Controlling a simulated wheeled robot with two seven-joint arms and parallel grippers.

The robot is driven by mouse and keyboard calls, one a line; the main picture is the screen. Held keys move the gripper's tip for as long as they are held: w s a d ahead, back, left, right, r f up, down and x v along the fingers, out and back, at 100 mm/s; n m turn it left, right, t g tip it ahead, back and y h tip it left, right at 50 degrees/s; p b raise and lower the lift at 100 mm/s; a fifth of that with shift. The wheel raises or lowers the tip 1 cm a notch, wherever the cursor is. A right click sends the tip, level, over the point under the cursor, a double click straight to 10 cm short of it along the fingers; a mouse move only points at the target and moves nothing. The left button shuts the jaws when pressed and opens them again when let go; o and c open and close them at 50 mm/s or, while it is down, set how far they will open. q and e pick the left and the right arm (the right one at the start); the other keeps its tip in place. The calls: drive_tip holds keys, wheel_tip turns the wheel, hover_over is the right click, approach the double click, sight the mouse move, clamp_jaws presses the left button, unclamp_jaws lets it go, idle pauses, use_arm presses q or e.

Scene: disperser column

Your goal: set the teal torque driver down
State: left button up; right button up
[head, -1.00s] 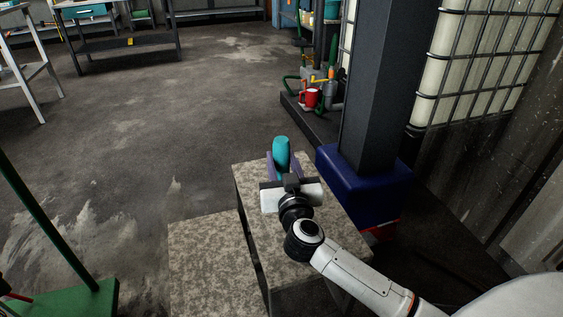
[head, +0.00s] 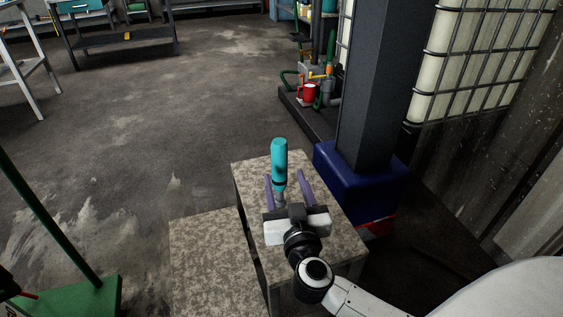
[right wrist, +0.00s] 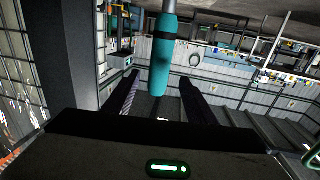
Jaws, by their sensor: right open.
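The teal torque driver (head: 279,158) is upright, handle up and grey shaft down, over the speckled top of the grey stand (head: 248,176). Its lower tip is hard to make out, so contact with the top is not clear. My right gripper (head: 285,178) is open, its two purple fingers apart with the driver's lower part seen between them. In the right wrist view the driver's teal handle (right wrist: 164,60) with a dark band shows between the fingers, with a gap on each side. My left gripper is not in view.
A dark column with a blue padded base (head: 360,185) stands close to the right of the stand. A lower speckled step (head: 210,250) is at its left.

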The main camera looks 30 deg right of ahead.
drive_tip(key=s+a+r+n+t+y, duration=0.15)
drive_tip(key=s+a+n+y, duration=0.25)
drive_tip(key=a+y, duration=0.45)
drive_tip(key=s+a+r+n+y, duration=0.2)
drive_tip(key=s+a+n+y, duration=0.25)
drive_tip(key=a, duration=0.65)
drive_tip(key=s+a+f+g+y, duration=0.2)
drive_tip(key=s+a+f+g, duration=0.25)
drive_tip(key=f+g, duration=0.2)
drive_tip(key=s+d+f+m+g+h, duration=0.1)
drive_tip(key=s+d+f+g+h, duration=0.3)
drive_tip(key=s+f, duration=0.3)
wheel_tip(320, 180, down, 4)
drive_tip(key=shift+d+f+p, duration=0.1)
drive_tip(key=shift+d+p, duration=0.2)
drive_tip(key=shift+d, duration=0.55)
drive_tip(key=shift+c, duration=0.2)
